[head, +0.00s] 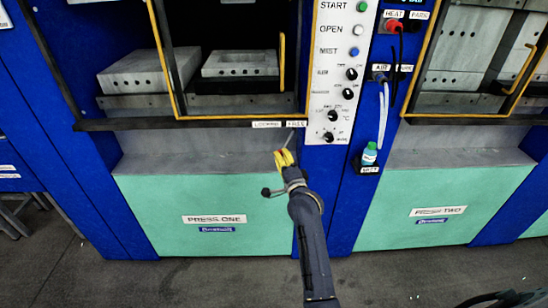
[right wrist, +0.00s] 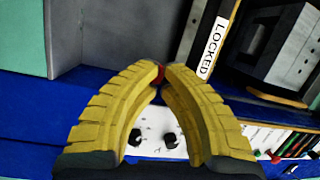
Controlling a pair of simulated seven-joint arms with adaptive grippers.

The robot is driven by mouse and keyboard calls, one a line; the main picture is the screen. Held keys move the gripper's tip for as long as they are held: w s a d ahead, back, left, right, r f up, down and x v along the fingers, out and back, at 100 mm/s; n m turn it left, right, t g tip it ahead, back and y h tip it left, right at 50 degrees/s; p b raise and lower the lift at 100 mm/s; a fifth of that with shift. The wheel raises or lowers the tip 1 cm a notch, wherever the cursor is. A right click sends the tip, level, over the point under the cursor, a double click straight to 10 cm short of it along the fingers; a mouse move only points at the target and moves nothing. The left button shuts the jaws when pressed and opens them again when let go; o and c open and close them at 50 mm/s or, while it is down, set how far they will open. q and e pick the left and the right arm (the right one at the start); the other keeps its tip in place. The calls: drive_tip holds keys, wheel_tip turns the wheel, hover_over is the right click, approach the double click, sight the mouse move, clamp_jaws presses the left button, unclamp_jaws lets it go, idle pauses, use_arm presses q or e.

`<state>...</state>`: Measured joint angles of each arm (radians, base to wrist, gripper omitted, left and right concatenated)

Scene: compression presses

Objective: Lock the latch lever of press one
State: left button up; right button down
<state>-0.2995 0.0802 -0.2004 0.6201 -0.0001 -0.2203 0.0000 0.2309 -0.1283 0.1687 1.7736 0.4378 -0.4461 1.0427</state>
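Press one stands at the left in the head view, with its name plate (head: 214,219) on the green lower panel. Its latch label strip (head: 280,124), LOCKED at left and FREE at right, sits under the door frame. A thin grey lever rod (head: 290,138) runs down from below the FREE end to my right gripper (head: 283,158). The right gripper's yellow fingers come together at the tips in the right wrist view (right wrist: 162,72), around a small dark red piece, apparently the lever's end, mostly hidden. The LOCKED label (right wrist: 212,47) shows beyond. My left gripper is out of view.
A white control panel (head: 335,70) with buttons and knobs stands just right of the latch. A teal-capped bottle (head: 369,155) sits on a small holder further right. Press two (head: 438,211) stands at the right.

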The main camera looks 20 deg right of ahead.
idle(0.6)
drive_tip(key=s, duration=1.2)
drive_tip(key=shift+a+f, duration=0.2)
drive_tip(key=shift+f, duration=0.2)
drive_tip(key=shift+w, duration=0.1)
